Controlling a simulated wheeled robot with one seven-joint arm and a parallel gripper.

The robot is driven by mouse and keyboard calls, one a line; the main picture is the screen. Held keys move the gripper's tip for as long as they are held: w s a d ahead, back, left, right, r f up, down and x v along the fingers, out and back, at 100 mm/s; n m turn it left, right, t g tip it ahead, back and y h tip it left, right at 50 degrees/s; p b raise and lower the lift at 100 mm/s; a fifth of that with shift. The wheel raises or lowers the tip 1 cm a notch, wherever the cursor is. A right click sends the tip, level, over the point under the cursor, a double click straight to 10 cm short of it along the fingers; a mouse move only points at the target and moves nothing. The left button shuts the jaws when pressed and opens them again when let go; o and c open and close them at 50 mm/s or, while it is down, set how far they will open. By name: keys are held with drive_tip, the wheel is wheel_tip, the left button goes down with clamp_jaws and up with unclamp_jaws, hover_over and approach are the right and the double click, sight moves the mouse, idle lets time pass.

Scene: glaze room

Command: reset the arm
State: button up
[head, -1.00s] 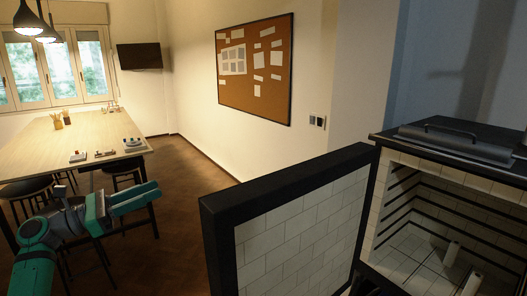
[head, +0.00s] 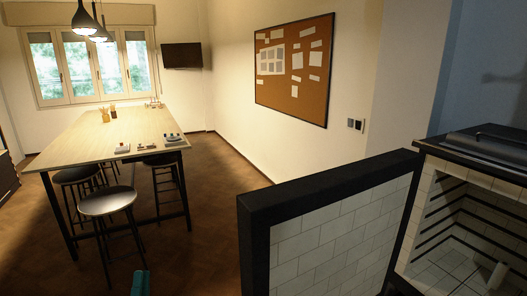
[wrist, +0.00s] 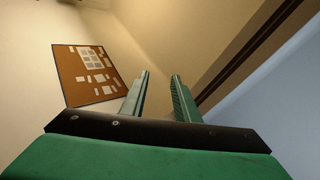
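My gripper (wrist: 161,82) shows in the wrist view with its two green fingers spread apart and nothing between them. Behind the fingers, that view shows bare wall and the cork board (wrist: 88,72).
The kiln (head: 450,215) stands at the right, its tiled door (head: 335,235) swung open with a black frame. A long wooden table (head: 100,138) with stools (head: 108,200) stands at the left. The floor (head: 205,200) between table and door is clear.

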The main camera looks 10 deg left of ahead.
drive_tip(key=s+d+f+n+g, duration=0.1)
drive_tip(key=s+d+f+n, duration=0.35)
drive_tip(key=d, duration=0.55)
drive_tip(key=s+d+f+n+g, duration=0.2)
drive_tip(key=s+d+f+n, duration=0.15)
drive_tip(key=d+f, duration=0.45)
drive_tip(key=s+d+f+n+g, duration=0.1)
drive_tip(key=s+d+f+n, duration=0.25)
drive_tip(key=d, duration=0.85)
drive_tip(key=s+d+f+n+g+h, duration=0.1)
drive_tip(key=s+d+f+g+h, duration=0.15)
drive_tip(key=s+d, duration=0.85)
drive_tip(key=s+d+r+g+h, duration=0.1)
drive_tip(key=s+r+g+h, duration=0.1)
drive_tip(key=s, duration=0.6)
drive_tip(key=s+d+r+n+g+h, duration=0.1)
drive_tip(key=s+h, duration=0.2)
drive_tip(key=s, duration=0.5)
drive_tip(key=shift+r+g, duration=0.35)
drive_tip(key=shift+r, duration=0.05)
drive_tip(key=shift+n, duration=0.25)
